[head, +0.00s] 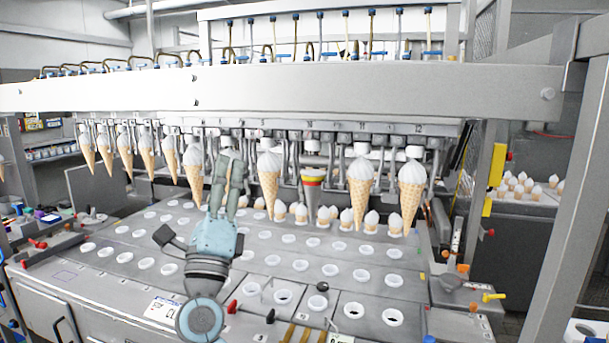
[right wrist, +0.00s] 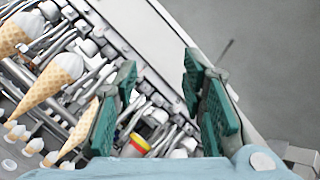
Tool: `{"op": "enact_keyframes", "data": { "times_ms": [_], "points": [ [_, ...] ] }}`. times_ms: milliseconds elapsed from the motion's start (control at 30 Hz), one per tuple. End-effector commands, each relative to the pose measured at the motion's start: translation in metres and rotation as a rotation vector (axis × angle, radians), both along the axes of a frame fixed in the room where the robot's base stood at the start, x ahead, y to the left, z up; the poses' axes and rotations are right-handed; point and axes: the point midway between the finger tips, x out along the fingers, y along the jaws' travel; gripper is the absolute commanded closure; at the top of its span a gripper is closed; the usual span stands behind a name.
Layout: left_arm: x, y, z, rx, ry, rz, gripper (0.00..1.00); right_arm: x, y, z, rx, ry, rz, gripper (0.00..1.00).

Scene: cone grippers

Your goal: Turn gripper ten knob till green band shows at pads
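A row of machine grippers hangs from a grey bar, with small number plates along it. A grey cone (head: 313,196) with red and yellow bands hangs among the ice cream cones; it also shows in the right wrist view (right wrist: 136,144). The knob of gripper ten cannot be told apart. My right gripper (head: 229,158) is left of the banded cone, pointing up toward the row. In the right wrist view its green-padded fingers (right wrist: 165,100) stand apart with nothing held between them. My left gripper is not in view.
Ice cream cones (head: 361,190) hang along the row on both sides. A metal tray deck (head: 200,247) with round white holders and several small cones lies below. A broad beam (head: 330,88) crosses above. A post with yellow parts (head: 492,180) stands at the right.

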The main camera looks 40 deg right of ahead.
Motion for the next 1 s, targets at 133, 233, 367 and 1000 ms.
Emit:
{"op": "enact_keyframes", "data": {
  "times_ms": [133,233,367,1000],
  "points": [
    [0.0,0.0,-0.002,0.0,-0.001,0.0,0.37,-0.072,-0.066,0.017,0.606,-0.358,0.224,0.63],
    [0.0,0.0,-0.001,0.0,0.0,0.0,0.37,-0.066,-0.077,-0.002,0.779,-0.379,0.286,0.63],
    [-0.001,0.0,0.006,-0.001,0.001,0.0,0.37,-0.057,-0.091,0.003,0.792,-0.384,0.281,0.63],
    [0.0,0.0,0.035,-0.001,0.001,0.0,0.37,0.01,-0.187,0.049,0.792,-0.38,0.277,0.63]
  ]
}}
